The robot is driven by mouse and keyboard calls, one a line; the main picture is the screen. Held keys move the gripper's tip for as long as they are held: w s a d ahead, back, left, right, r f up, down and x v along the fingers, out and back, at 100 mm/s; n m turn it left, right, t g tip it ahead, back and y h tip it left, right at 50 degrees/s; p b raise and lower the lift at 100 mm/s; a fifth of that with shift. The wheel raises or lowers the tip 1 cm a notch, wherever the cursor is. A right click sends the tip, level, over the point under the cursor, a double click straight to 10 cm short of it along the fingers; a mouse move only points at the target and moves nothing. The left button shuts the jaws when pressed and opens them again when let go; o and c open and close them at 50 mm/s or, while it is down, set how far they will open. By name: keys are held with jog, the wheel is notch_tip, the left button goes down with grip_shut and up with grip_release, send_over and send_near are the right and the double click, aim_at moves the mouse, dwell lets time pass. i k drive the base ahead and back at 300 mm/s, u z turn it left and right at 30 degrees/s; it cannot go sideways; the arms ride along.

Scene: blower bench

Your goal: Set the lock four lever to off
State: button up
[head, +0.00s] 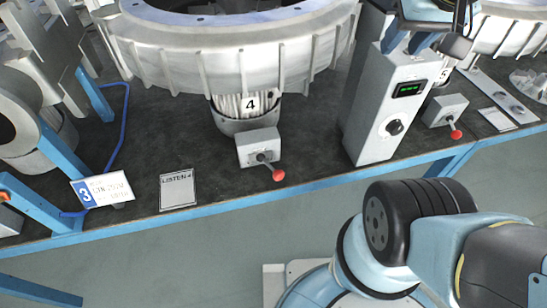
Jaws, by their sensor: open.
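The lock four lever (271,168) is a short lever with a red ball knob on the front of a small grey box (258,146). The box stands on the bench below the motor marked 4 (249,104). The lever points down and to the right, toward the bench's front edge. No on or off marking can be read on the box.
The tall control box (388,113) has a green display and a black knob. A second red-knobbed lever box (446,110) stands right of it. A plate marked 3 (103,190) and a LISTEN card (178,189) lie left. The large blower housing (235,50) overhangs behind.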

aim_at(278, 174)
jog(key=u, duration=0.7)
jog(key=k, duration=1.5)
jog(key=z, duration=0.85)
jog(key=i, duration=0.5)
jog(key=u, duration=0.1)
